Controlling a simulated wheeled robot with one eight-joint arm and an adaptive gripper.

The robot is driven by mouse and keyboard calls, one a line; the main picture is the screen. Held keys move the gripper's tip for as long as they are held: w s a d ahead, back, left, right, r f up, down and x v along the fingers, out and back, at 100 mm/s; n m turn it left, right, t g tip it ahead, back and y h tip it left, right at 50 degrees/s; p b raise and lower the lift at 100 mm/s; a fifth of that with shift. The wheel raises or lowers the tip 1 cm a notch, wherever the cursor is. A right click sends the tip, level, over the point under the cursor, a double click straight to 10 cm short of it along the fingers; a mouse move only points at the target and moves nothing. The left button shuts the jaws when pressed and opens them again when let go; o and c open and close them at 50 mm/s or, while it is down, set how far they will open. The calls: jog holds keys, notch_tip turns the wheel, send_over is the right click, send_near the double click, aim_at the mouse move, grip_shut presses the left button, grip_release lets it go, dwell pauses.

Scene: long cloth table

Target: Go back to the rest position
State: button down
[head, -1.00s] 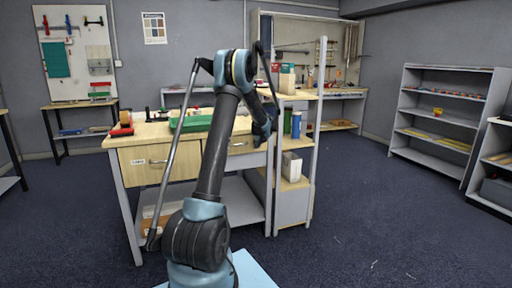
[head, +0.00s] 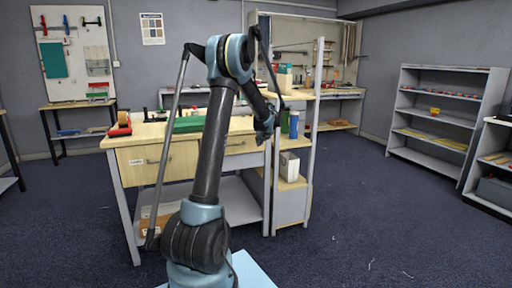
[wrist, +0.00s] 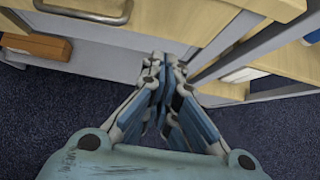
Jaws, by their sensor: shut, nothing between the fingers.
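My gripper (wrist: 160,75) fills the middle of the wrist view, its fingers drawn together with nothing between them. It points down toward the dark floor in front of the workbench. In the head view my gripper (head: 266,132) hangs at the end of my raised, folded arm, before the right part of the bench. It is apart from the bench, as far as I can tell.
The wooden workbench (head: 150,160) has drawers and a low grey shelf. A green tray (head: 190,124) and a red tape dispenser (head: 120,125) are on top. A narrow shelf unit (head: 290,190) stands at its right. Open carpet (head: 360,220) lies further right.

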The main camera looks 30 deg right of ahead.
jog(key=shift+v, duration=2)
jog(key=s+a+r+n+g+y, duration=0.1)
jog(key=s+a+r+n, duration=0.15)
jog(key=a+n, duration=0.7)
jog(key=s+a+r+n+g+y, duration=0.1)
jog(key=s+a+n, duration=0.2)
jog(key=a, duration=1.4)
jog(key=s+a+r+n+g+y, duration=0.1)
jog(key=s+a+n, duration=0.35)
jog(key=a, duration=0.85)
jog(key=s+a+f+n+g, duration=0.2)
jog(key=s+a+f+n, duration=0.2)
jog(key=s+a+n, duration=0.8)
jog(key=s+a+f+n, duration=0.3)
jog(key=s+f+n, duration=0.1)
jog(key=s, duration=0.3)
jog(key=s+a+f+n+g+h, duration=0.1)
jog(key=s+a+f+n, duration=0.2)
jog(key=s, duration=0.5)
jog(key=f+n, duration=0.1)
jog(key=n, duration=0.1)
jog(key=shift+s+a+f+n+g, duration=0.2)
jog(key=shift+f+n+g, duration=0.1)
jog(key=shift+f+n, duration=0.1)
jog(key=shift+w, duration=0.1)
